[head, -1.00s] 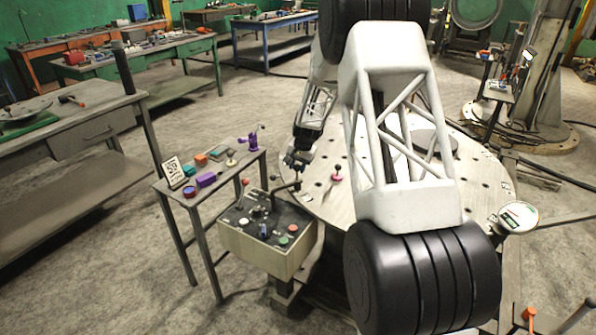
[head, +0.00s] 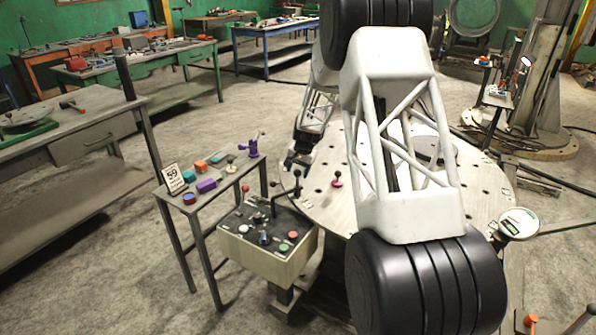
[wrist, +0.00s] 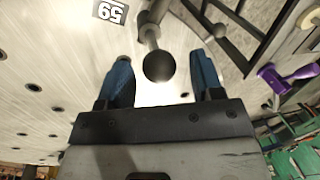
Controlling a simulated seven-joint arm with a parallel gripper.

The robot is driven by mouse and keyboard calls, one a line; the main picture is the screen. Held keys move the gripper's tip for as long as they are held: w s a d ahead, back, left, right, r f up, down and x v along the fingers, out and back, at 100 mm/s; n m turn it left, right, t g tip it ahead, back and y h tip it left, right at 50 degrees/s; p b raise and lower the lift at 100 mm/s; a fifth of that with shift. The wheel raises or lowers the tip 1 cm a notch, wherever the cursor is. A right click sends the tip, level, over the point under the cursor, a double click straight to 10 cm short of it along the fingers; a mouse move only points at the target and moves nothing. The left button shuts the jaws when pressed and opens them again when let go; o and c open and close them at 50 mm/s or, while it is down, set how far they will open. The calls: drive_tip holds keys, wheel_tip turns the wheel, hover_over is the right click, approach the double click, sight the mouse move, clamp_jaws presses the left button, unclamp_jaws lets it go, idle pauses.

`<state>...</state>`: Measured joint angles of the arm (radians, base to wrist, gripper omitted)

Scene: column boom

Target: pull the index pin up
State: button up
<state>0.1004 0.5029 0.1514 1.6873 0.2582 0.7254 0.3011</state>
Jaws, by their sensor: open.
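The index pin appears to be the dark ball knob on a short grey stem by the rim of the round plate. In the wrist view its ball (wrist: 159,66) lies between my fingertips in the picture, with space on both sides. In the head view what looks like the same ball (head: 297,174) stands just below my gripper (head: 291,164). In the wrist view my gripper (wrist: 163,62) is open, with two blue fingers and nothing held. I cannot tell how far the ball is from the fingers in depth. The pin's lower end is not clear.
A control box (head: 262,250) with levers and buttons stands beside the plate (head: 318,205). A pink-based knob (head: 337,180) stands on the plate.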

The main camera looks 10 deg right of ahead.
drive_tip(key=shift+s+d+r, duration=0.15)
drive_tip(key=shift+d+r, duration=0.05)
drive_tip(key=shift+r, duration=1.05)
drive_tip(key=shift+s+d+r, duration=0.1)
drive_tip(key=shift+d+r, duration=0.1)
drive_tip(key=shift+r, duration=1.05)
drive_tip(key=shift+s+d+r, duration=0.15)
drive_tip(key=shift+d+r, duration=0.05)
drive_tip(key=shift+r, duration=1.05)
drive_tip(key=s+a+r+n, duration=0.1)
drive_tip(key=s+a+r, duration=0.1)
drive_tip(key=s+r, duration=0.6)
drive_tip(key=s+a+r+n+h, duration=0.1)
drive_tip(key=s+r, duration=0.3)
drive_tip(key=s, duration=0.8)
drive_tip(key=s+a+r+n, duration=0.1)
drive_tip(key=s+a+r, duration=0.1)
drive_tip(key=s+r, duration=0.65)
drive_tip(key=s+a+f+n, duration=0.1)
drive_tip(key=s, duration=1.4)
drive_tip(key=s+a+f+n+t+h, duration=0.1)
drive_tip(key=s+n, duration=0.1)
drive_tip(key=s, duration=1.4)
drive_tip(key=shift+s+f+n, duration=0.3)
